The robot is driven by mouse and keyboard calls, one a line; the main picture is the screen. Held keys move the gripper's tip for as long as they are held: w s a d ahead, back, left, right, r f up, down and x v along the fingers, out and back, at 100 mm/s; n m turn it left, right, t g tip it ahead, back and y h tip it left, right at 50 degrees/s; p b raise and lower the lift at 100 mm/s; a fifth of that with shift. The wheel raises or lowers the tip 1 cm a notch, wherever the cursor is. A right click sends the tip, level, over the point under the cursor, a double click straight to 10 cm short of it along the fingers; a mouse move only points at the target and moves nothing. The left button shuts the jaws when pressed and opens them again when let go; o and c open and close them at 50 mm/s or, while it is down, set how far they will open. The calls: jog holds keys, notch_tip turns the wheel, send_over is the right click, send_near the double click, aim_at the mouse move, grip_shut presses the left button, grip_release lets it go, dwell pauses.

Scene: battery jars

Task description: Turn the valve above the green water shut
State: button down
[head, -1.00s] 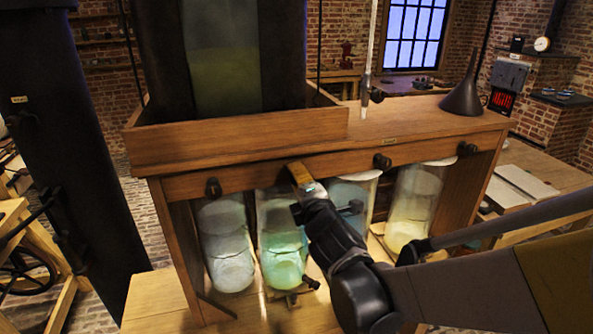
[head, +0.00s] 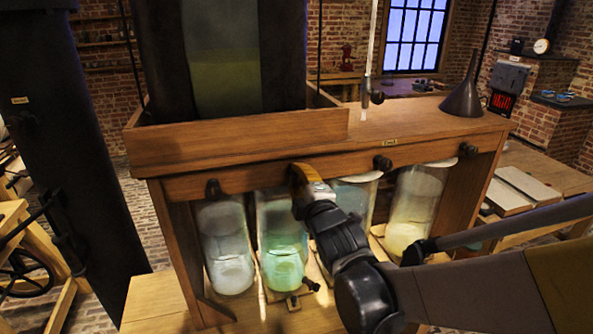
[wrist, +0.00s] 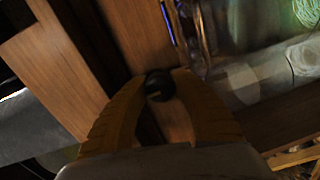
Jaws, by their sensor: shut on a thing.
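The jar of green water (head: 284,262) stands in the wooden stand, second from the left in the head view. The valve above it is hidden behind my gripper (head: 299,177) in that view. In the wrist view the valve's round dark knob (wrist: 159,86) sits between my two yellowish fingertips. My gripper is shut on this knob, at the stand's front rail (head: 245,178). How far the valve is turned cannot be told.
Other dark valve knobs stick out of the rail, one at the left (head: 213,188), two at the right (head: 383,163) (head: 467,149). A pale jar (head: 228,250) and a yellowish jar (head: 412,215) stand beside. A funnel (head: 463,96) stands on top.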

jog(key=c, duration=1)
grip_release()
jog(key=shift+s, duration=0.1)
jog(key=v, duration=1.2)
